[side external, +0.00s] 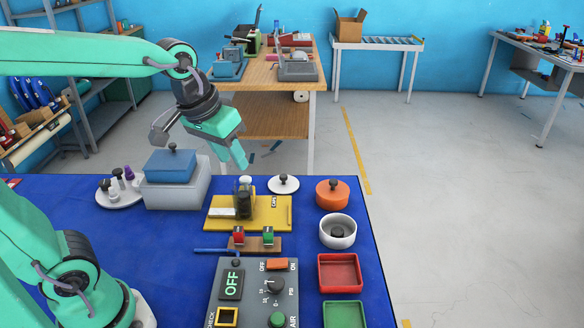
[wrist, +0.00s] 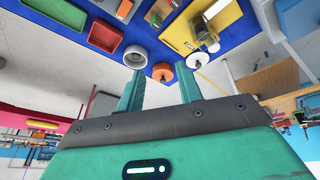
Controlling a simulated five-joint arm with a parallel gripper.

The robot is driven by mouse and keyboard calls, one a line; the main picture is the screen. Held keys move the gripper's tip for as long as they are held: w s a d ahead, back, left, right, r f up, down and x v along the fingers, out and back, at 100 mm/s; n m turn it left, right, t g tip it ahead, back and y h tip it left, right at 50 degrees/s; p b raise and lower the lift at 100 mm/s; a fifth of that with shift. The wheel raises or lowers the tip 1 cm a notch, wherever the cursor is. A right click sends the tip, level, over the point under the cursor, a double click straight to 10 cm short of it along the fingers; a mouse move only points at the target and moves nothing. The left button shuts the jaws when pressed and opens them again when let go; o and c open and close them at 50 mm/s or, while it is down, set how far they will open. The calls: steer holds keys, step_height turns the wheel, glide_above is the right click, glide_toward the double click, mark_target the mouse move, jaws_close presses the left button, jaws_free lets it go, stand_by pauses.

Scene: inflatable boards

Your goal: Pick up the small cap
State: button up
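No single piece is plainly marked as the small cap. Candidates are a white disc with a dark knob (side external: 284,186), an orange round piece with a dark knob (side external: 333,198), and a small dark knobbed piece inside a white round bowl (side external: 338,235). A dark fitting with a pale top (side external: 244,200) stands on the yellow board (side external: 275,217). My gripper (side external: 241,163) hangs above and behind that board, apart from everything. In the wrist view my gripper (wrist: 158,68) has its two fingers spread with nothing between them. The orange piece (wrist: 162,73) and white disc (wrist: 194,61) lie beyond them.
A grey box with a blue knobbed lid (side external: 172,168) and a white tray of small bottles (side external: 120,196) stand left. A grey control panel (side external: 245,302), a red tray (side external: 340,273) and a green tray (side external: 344,314) are in front. The blue mat's right edge is close by.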

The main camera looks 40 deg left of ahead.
steer(key=w+d+f+n+g, duration=0.1)
steer(key=w+d+f, duration=0.15)
steer(key=w, duration=0.35)
steer(key=w+d+f+n+g, duration=0.1)
steer(key=w+d+f, duration=0.15)
steer(key=w, duration=0.45)
steer(key=n+g, duration=0.2)
steer(key=n, duration=0.1)
glide_above(338, 231)
step_height(338, 231, down, 13)
steer(key=shift+f, duration=0.1)
steer(key=shift+f, duration=1.2)
steer(key=shift+f, duration=0.1)
steer(key=shift+f, duration=2.5)
